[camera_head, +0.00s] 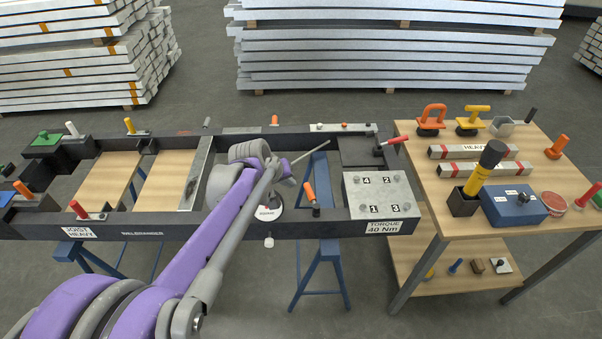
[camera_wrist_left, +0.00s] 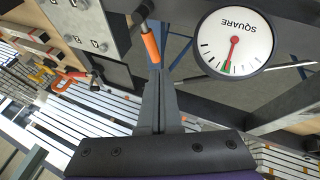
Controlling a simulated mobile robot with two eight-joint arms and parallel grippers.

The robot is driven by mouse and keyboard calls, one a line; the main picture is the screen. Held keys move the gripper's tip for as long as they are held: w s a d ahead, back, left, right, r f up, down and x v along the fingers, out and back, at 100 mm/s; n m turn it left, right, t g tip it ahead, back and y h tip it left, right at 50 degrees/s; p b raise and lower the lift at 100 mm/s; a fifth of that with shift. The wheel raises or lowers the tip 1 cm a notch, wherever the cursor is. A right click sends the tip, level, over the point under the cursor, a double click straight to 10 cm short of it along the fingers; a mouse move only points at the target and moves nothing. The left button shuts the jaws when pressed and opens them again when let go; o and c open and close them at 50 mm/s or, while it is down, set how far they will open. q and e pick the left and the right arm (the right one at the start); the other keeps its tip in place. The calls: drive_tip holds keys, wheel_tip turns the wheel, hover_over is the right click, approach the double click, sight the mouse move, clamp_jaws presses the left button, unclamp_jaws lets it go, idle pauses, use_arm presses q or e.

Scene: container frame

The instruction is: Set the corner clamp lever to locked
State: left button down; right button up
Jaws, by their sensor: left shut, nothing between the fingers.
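In the head view this lever (camera_head: 309,191) stands tilted on the front rail, handle up and leaning left. A red-handled lever (camera_head: 392,142) lies near the frame's right corner. No label shows which is the corner clamp lever. A round SQUARE gauge (camera_head: 267,214) sits left of the orange lever; its red needle points toward green. My right gripper is not in view.
A grey numbered TORQUE plate (camera_head: 381,203) sits right of the orange lever. A wooden bench (camera_head: 440,212) with tools stands at the right. Blue trestles (camera_head: 322,262) support the frame. Wooden panels (camera_head: 165,185) lie in its left part; white beams (camera_head: 390,60) are stacked behind.

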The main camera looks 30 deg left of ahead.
sight(306, 189)
use_arm(q)
drive_tip(key=x, duration=0.9)
drive_tip(key=shift+f+b, duration=0.4)
drive_tip(key=shift+d, duration=0.1)
drive_tip(key=shift+w+d, duration=0.25)
drive_tip(key=shift+w, duration=0.5)
